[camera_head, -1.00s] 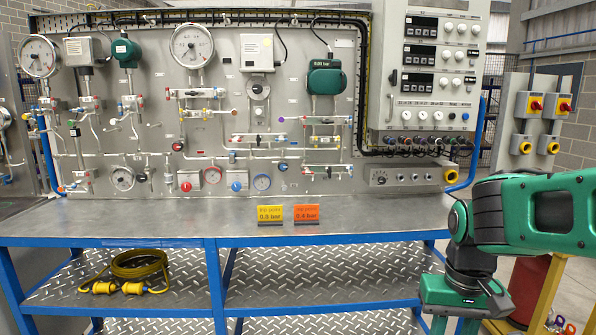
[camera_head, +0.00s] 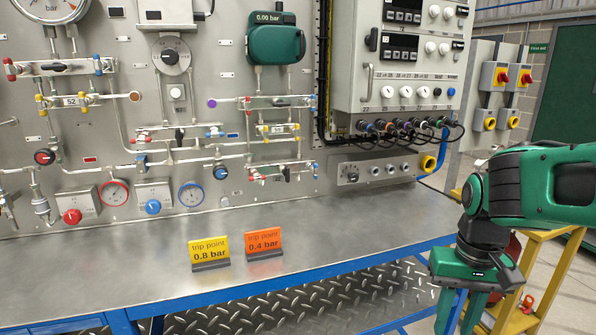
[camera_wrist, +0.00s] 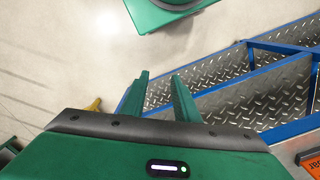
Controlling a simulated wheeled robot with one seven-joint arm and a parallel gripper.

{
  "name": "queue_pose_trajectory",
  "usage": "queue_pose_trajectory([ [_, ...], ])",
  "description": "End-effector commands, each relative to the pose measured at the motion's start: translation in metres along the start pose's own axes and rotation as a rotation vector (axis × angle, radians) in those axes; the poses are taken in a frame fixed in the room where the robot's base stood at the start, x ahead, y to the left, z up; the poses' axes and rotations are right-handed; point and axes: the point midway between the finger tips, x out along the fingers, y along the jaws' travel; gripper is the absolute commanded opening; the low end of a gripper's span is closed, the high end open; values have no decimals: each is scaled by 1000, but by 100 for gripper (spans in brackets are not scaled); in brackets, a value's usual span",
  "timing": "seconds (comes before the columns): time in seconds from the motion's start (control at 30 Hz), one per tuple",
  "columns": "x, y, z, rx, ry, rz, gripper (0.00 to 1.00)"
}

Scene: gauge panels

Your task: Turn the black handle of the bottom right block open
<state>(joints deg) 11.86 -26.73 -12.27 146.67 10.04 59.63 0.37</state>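The bottom right block (camera_head: 283,172) is a small metal valve block low on the right of the grey gauge panel, with red and blue end knobs. A dark handle seems to sit at its front, but it is too small to tell its angle. My gripper (camera_head: 461,318) hangs fingers-down at the lower right, in front of the bench's right end, well apart from the block. In the wrist view my gripper (camera_wrist: 160,84) shows two green fingers with a clear gap and nothing between them. The block is not in the wrist view.
Yellow (camera_head: 209,250) and orange (camera_head: 263,243) trip point signs stand on the steel bench top (camera_head: 120,265) below the block. Dark cables (camera_head: 405,130) hang under the control cabinet. A yellow stand (camera_head: 540,265) is behind my arm. The bench top is otherwise largely clear.

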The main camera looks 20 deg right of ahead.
Motion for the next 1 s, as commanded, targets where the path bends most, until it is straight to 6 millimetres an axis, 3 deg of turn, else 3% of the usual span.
queue_pose_trajectory([
  [0.37, -4, 3, 6, -13, 18, -5, 28],
  [0.47, -6, -10, -10, -75, 71, -1, 28],
  [0.57, -9, -45, -45, -200, 180, -4, 28],
  [0.7, -16, -128, -95, -380, 393, -50, 28],
  [0.8, -22, -173, -125, -419, 540, -89, 28],
  [1.0, -38, -221, -185, -366, 820, -139, 28],
])
